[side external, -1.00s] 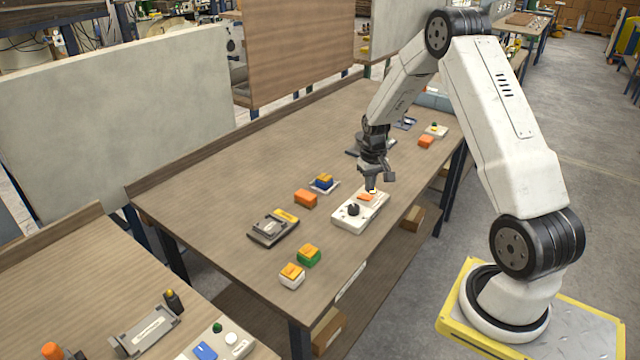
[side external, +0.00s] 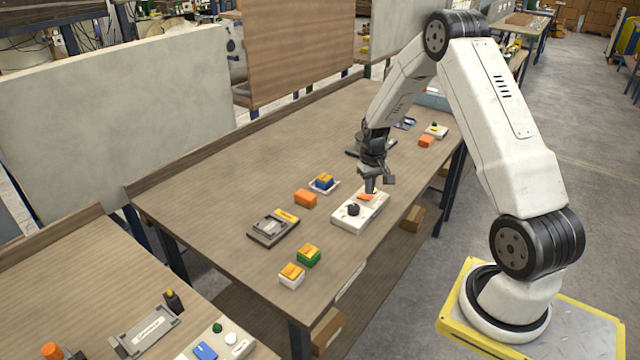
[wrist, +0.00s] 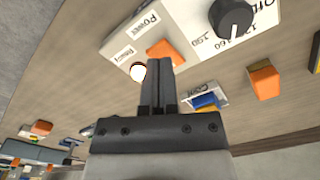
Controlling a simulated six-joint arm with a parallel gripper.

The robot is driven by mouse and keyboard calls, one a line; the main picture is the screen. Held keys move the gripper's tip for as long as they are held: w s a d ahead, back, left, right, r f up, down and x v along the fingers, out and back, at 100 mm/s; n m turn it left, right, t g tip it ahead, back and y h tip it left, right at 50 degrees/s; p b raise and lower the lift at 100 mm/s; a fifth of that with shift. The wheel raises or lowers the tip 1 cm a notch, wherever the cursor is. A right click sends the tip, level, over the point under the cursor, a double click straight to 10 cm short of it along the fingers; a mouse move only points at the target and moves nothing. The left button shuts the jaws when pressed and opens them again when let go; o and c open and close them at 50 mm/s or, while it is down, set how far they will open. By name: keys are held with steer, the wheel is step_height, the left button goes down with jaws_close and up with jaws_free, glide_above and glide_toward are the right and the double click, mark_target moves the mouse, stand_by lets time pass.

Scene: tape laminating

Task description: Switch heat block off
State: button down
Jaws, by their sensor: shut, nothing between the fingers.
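A white control box (side external: 358,212) with a black knob (side external: 353,209) and an orange switch (side external: 366,197) sits near the table's right edge. In the wrist view the orange switch (wrist: 164,52) is beside the word "Power", and the knob (wrist: 232,16) has numbers around it. A round pale lamp (wrist: 138,72) with an orange rim shows at the box's edge. My gripper (side external: 370,191) is shut and empty, pointing down over the switch end of the box. In the wrist view its fingertips (wrist: 159,58) are right by the switch; I cannot tell whether they touch it.
An orange block (side external: 305,198) and a blue and yellow block on a small plate (side external: 324,183) stand to the left. More small parts (side external: 426,141) are behind my gripper. The table's left part is clear.

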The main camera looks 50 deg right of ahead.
mark_target(369, 197)
steer(key=shift+f, duration=0.9)
stand_by(0.8)
steer(key=shift+r, duration=0.1)
steer(key=shift+r, duration=3.45)
steer(key=s+a+r+n+t, duration=0.1)
steer(key=a+r+n, duration=0.1)
steer(key=a, duration=0.6)
steer(key=s+a+r+n, duration=0.1)
steer(key=a+r, duration=0.1)
steer(key=a, duration=0.6)
steer(key=s+a+r+n+t, duration=0.1)
steer(key=s+a+n, duration=0.2)
steer(key=s+a, duration=0.5)
steer(key=a, duration=0.3)
steer(key=shift+a+r+t, duration=0.2)
steer(key=shift+a+t, duration=0.1)
